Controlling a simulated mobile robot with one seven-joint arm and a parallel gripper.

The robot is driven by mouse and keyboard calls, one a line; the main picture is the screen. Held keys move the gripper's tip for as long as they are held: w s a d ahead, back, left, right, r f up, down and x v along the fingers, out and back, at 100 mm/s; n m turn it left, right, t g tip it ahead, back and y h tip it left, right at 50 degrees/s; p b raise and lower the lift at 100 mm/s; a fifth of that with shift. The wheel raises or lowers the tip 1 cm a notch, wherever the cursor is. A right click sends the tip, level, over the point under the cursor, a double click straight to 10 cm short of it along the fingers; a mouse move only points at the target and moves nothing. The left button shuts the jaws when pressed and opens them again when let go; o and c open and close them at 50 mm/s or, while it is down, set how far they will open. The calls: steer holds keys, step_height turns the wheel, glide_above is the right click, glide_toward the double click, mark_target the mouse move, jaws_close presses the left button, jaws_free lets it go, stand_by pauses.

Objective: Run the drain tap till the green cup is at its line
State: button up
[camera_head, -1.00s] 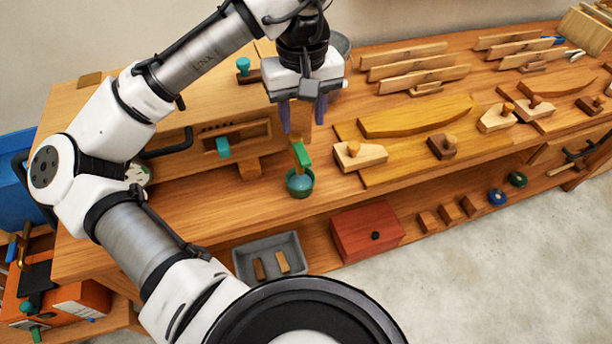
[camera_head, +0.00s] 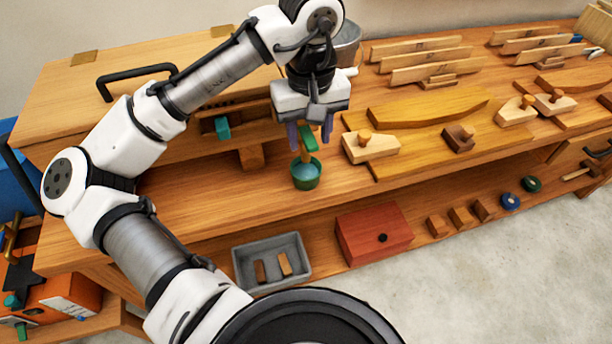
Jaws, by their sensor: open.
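The green cup (camera_head: 306,176) stands upright on the bench top, with pale blue liquid showing inside. I cannot make out its line or how the level compares with it. A drain tap with a green handle (camera_head: 308,141) sits just above the cup, and its brownish spout points down toward the cup's mouth. My gripper (camera_head: 310,134) is over the tap, its two purple fingers apart on either side of the green handle. I cannot tell whether either finger touches it. The upper part of the tap is hidden behind my gripper.
A wooden chest with a teal slider (camera_head: 222,128) stands at left. A grey metal bucket (camera_head: 347,42) is behind my gripper. Wooden planes (camera_head: 371,146) and boards lie to the right. A grey tray (camera_head: 272,262) and a red box (camera_head: 374,235) sit on the lower shelf.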

steer(key=c, duration=0.8)
steer(key=shift+w+d+r+n+p, duration=0.2)
steer(key=shift+d+n+p, duration=0.25)
steer(key=shift+n+p, duration=0.55)
steer(key=shift+c, duration=0.3)
steer(key=shift+w+d+f+n, duration=0.2)
steer(key=shift+d+n, duration=0.1)
steer(key=shift+n, duration=0.7)
